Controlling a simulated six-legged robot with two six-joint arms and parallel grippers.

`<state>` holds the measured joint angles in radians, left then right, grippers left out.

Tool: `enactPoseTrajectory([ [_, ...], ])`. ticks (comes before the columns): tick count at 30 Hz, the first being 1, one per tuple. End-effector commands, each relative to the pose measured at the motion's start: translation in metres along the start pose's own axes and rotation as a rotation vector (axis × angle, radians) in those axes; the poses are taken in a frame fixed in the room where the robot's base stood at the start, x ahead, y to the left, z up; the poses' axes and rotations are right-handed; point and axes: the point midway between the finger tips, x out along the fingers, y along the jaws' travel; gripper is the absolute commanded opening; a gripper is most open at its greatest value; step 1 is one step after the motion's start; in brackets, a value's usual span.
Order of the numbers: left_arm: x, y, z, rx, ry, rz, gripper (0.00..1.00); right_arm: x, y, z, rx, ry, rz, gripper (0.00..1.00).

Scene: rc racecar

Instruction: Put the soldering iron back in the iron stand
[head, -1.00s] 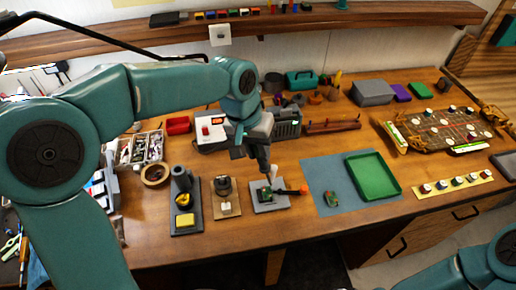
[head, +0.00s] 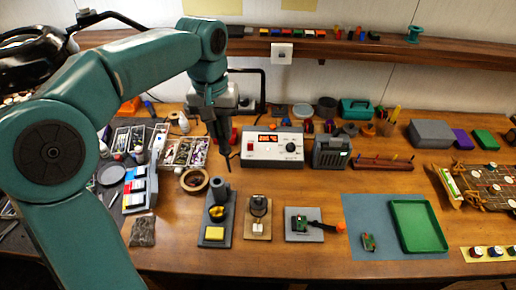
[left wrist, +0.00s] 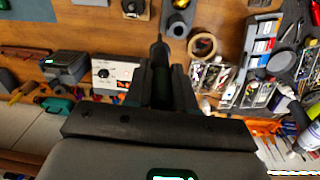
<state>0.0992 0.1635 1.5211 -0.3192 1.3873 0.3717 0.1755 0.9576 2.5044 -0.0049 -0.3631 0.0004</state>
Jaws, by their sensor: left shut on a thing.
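My left gripper (head: 212,112) is above the table, left of the soldering station (head: 273,148). It is shut on the dark soldering iron (head: 224,146), whose thin tip points down. In the left wrist view the iron (left wrist: 161,75) lies between the fingers (left wrist: 161,90), with its tip away from the palm. The iron stand (head: 216,218) is on the table below and in front of the gripper, with a grey upright holder and a yellow sponge. Part of it shows at the top of the left wrist view (left wrist: 177,24). The iron is in the air, apart from the stand. My right gripper is not in view.
Right of the stand are a wooden base with a small device (head: 258,215) and a grey plate with a green board (head: 304,224). A tape roll (head: 194,180) lies behind left. A green tray (head: 418,226) rests on a blue mat (head: 362,215). A shelf (head: 340,48) runs behind.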

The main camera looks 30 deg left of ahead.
Motion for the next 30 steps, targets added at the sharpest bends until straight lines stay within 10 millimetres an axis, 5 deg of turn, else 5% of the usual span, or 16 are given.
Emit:
enactPoseTrajectory([
  [6, -0.004, -0.031, -0.004, -0.081, -0.018, -0.035, 0.00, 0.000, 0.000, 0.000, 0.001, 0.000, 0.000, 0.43],
  [21, 0.037, -0.034, -0.001, -0.081, -0.025, -0.047, 0.00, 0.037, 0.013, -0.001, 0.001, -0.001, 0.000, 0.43],
  [30, 0.038, -0.034, -0.002, -0.083, -0.025, -0.046, 0.00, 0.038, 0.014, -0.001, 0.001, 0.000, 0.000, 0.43],
])
